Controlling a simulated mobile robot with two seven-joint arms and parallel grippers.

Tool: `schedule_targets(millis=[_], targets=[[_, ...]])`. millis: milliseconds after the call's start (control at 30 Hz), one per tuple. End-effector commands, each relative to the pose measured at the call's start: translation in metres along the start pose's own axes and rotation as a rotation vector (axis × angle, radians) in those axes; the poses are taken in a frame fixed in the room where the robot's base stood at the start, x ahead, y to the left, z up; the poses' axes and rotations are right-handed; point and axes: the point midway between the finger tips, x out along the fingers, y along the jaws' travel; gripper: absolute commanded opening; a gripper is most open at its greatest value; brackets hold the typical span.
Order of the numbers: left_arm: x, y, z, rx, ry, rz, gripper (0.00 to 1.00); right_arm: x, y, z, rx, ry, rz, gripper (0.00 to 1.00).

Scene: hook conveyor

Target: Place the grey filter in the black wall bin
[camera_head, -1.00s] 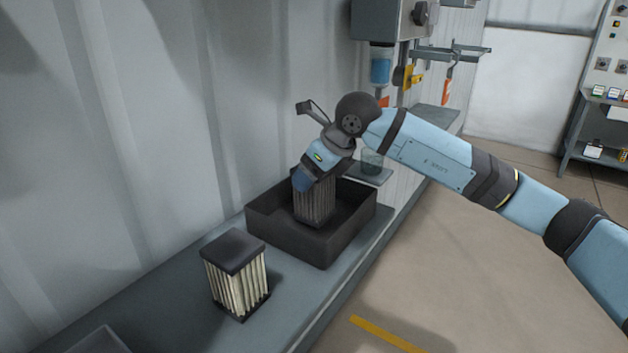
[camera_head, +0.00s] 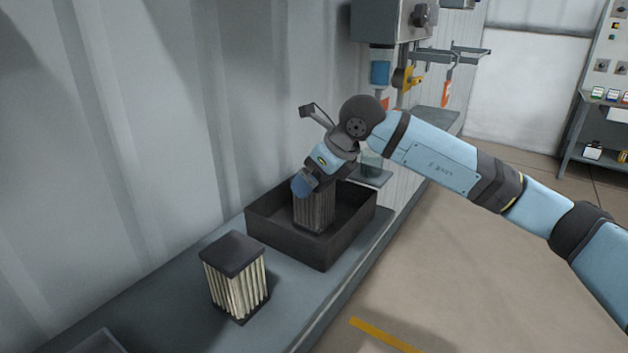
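The grey filter (camera_head: 315,212), a pleated block, stands upright inside the black wall bin (camera_head: 321,255), near its middle. My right gripper (camera_head: 306,187) comes in from the right and is at the top of the grey filter, covering its upper end. One blue fingertip shows at the filter's upper left; the other finger is hidden, so I cannot tell whether the gripper holds the filter. My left gripper is not in view.
A cream pleated filter with dark end caps (camera_head: 234,277) stands on the grey shelf (camera_head: 180,312) left of the bin. A tray edge (camera_head: 98,343) shows at the bottom left. A corrugated wall runs behind, and a glass jar (camera_head: 371,163) sits beyond the bin.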

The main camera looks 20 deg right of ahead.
Motion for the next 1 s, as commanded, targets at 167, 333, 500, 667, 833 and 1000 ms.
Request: schedule_targets(millis=[167,333,500,667,833,1000], targets=[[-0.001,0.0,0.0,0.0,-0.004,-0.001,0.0,-0.041,0.0,0.001,-0.002,-0.002,-0.003,1.0],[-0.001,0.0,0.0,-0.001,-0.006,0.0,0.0,-0.075,0.0,0.001,-0.001,-0.002,-0.003,1.0],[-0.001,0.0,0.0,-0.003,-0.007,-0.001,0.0,-0.096,0.0,0.0,-0.001,0.0,-0.002,1.0],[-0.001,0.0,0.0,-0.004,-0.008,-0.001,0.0,-0.104,0.0,0.0,-0.001,0.001,0.0,1.0],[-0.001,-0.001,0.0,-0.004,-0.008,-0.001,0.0,-0.104,0.0,0.0,-0.001,0.001,0.0,1.0],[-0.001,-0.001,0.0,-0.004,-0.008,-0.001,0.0,-0.104,0.0,0.0,-0.001,0.001,-0.001,1.0]])
